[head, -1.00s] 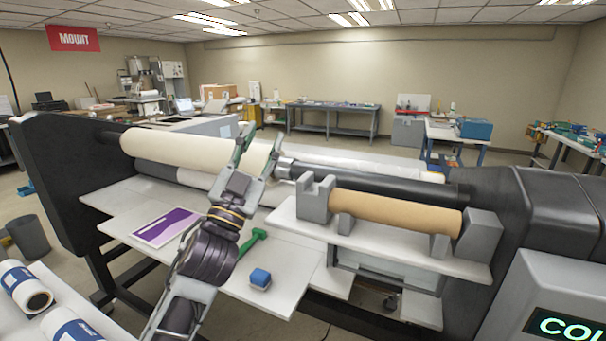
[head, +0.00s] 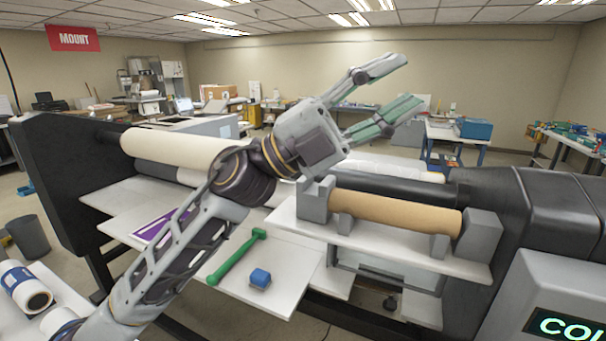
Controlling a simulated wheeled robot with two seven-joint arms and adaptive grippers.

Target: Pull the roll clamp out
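My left gripper (head: 413,82) is raised above the laminator, its two green-padded fingers spread wide with nothing between them. The cream roll (head: 165,147) lies across the left part of the machine. The dark bar (head: 395,185) runs on to the right in line with it. My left wrist and forearm cover the place where the roll's right end meets the bar, so I cannot make out the roll clamp there. My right gripper is not in view.
A brown roll (head: 395,212) rests between grey blocks on a white shelf (head: 360,245). A green tool (head: 237,257) and a blue block (head: 260,278) lie on the white front table (head: 285,262). A purple-and-white sheet (head: 150,228) is partly covered by my arm.

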